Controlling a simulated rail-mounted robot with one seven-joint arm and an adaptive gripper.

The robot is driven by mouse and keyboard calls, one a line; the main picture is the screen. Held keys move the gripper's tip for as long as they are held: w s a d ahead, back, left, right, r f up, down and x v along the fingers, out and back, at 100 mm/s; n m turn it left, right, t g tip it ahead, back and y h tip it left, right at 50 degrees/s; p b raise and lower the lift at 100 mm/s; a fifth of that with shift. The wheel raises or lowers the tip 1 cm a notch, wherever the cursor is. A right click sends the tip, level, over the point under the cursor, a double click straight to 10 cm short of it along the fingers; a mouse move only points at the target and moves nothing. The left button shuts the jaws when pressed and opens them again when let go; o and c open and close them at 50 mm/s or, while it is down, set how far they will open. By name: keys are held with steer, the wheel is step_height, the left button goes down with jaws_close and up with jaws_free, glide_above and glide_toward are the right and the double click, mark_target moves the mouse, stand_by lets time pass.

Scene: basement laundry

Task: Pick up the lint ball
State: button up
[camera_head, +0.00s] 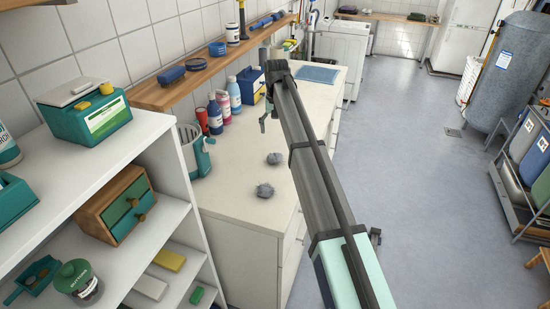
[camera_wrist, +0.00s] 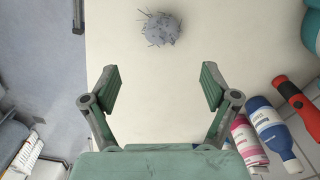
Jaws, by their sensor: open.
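Two grey fuzzy lint balls lie on the cream countertop (camera_head: 232,185) in the head view. The farther lint ball (camera_head: 275,158) is nearer my gripper; the other lint ball (camera_head: 265,190) lies closer to the camera. My gripper (camera_head: 266,120) is above the counter, beyond both balls and partly hidden by my arm. In the wrist view my gripper (camera_wrist: 160,82) is open with nothing between its fingers. One lint ball (camera_wrist: 161,28) with dark fibres sits past the fingertips, near the top centre. I cannot tell for certain which ball this is.
A teal jug (camera_head: 195,152) stands left of the balls. Several bottles (camera_head: 222,105) line the wall side, with a red-and-black flashlight-like item (camera_wrist: 296,105) among them. A blue mat (camera_head: 316,74) lies at the counter's far end. The counter around the balls is clear.

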mark_target(274, 156)
step_height(274, 156, down, 8)
steer(key=shift+r+p, duration=0.1)
steer(key=shift+p, duration=0.85)
steer(key=shift+a+f+p, duration=0.15)
steer(key=shift+f+p, duration=0.45)
steer(key=shift+f, duration=0.4)
steer(key=shift+a+f+p, duration=0.15)
steer(key=shift+f+p, duration=0.4)
steer(key=shift+f, duration=1.1)
steer(key=c, duration=0.8)
